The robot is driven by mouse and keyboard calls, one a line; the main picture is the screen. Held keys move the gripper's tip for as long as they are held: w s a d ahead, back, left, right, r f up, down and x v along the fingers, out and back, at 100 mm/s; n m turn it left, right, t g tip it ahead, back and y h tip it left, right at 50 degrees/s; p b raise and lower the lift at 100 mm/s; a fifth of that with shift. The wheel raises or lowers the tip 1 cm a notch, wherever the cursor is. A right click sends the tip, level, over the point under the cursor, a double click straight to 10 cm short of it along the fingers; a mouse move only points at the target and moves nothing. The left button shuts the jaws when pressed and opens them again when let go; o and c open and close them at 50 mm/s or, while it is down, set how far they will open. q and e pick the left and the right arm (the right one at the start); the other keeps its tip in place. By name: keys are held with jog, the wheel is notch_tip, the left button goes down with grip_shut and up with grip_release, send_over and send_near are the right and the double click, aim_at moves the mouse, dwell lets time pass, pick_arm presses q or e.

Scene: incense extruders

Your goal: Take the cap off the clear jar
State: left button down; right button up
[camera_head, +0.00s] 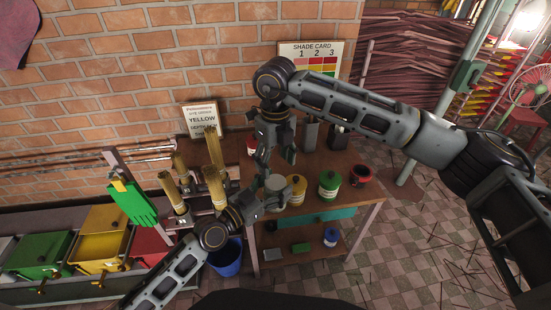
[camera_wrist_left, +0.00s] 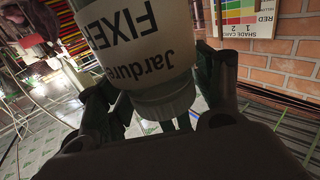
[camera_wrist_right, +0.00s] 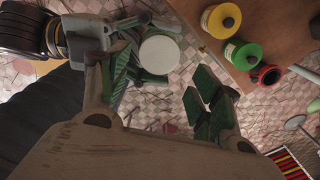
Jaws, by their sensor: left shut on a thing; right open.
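The clear jar (camera_wrist_left: 130,35), with a white FIXER label, shows upside down in the left wrist view, its pale narrower end (camera_wrist_left: 165,100) toward the gripper. My left gripper (camera_head: 266,196) is shut around the jar, which also shows in the head view (camera_head: 276,184). In the right wrist view the round white top of the cap (camera_wrist_right: 159,54) faces me over the floor, clear of the table edge. My right gripper (camera_head: 275,152) is open and empty above the jar; its fingers (camera_wrist_right: 160,95) are apart near the cap, not visibly touching it.
The wooden table (camera_head: 327,160) holds a yellow-lidded jar (camera_head: 297,190), a green-lidded jar (camera_head: 329,184) and a red-and-black pot (camera_head: 361,175). A blue bucket (camera_head: 226,260) stands on the floor. Brass extruders (camera_head: 214,150) stand at the left. A brick wall closes the back.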

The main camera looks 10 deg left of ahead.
aim_at(276, 181)
jog(key=shift+r+m, duration=0.35)
jog(key=shift+m, duration=0.15)
jog(key=shift+f, duration=4)
jog(key=c, duration=0.9)
jog(key=shift+o, duration=0.2)
jog(key=shift+n, duration=1.4)
